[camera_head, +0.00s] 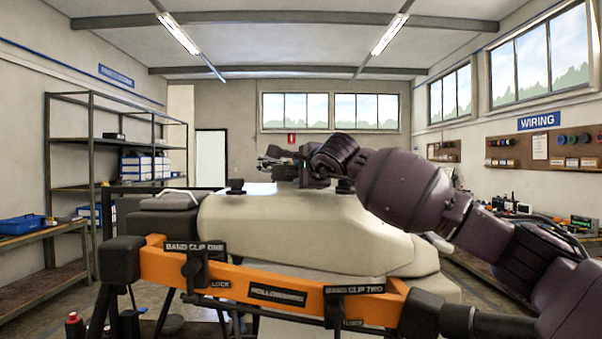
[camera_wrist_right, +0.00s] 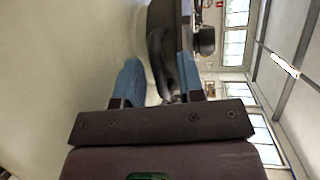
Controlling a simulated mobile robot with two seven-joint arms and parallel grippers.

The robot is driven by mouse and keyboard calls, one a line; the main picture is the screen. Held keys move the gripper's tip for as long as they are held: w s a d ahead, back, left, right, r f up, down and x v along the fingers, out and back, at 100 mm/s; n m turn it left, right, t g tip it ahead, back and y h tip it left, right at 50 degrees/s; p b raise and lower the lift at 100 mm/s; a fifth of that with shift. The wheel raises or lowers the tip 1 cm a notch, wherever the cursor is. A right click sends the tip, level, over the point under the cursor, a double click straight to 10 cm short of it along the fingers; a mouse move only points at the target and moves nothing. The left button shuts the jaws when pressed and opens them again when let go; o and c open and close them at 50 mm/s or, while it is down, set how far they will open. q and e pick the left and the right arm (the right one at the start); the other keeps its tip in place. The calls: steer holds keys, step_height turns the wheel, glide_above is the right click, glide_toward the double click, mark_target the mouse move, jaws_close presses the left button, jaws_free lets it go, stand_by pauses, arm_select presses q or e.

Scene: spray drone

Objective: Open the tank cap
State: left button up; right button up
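The cream tank (camera_head: 300,225) of the spray drone lies across the middle of the head view, and its smooth side fills the left of the right wrist view (camera_wrist_right: 60,70). My right gripper (camera_head: 280,160) is over the top of the tank, its arm reaching in from the right. In the wrist view its two blue fingers (camera_wrist_right: 160,78) stand apart, with a dark curved part (camera_wrist_right: 160,55) between them, perhaps the tank cap or its lever. I cannot tell whether they touch it. The cap is not clear in the head view, where the gripper partly covers that spot. My left gripper is out of view.
An orange beam (camera_head: 275,292) with black clips runs across the front of the tank. Black fittings (camera_head: 236,187) stand on the tank top. Shelving (camera_head: 90,140) and a bench with a blue tray (camera_head: 22,224) are at left; a wiring bench (camera_head: 575,232) is at right.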

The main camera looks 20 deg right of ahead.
steer(key=shift+w+f, duration=0.1)
steer(key=shift+w, duration=0.25)
steer(key=c, duration=0.6)
jaws_close()
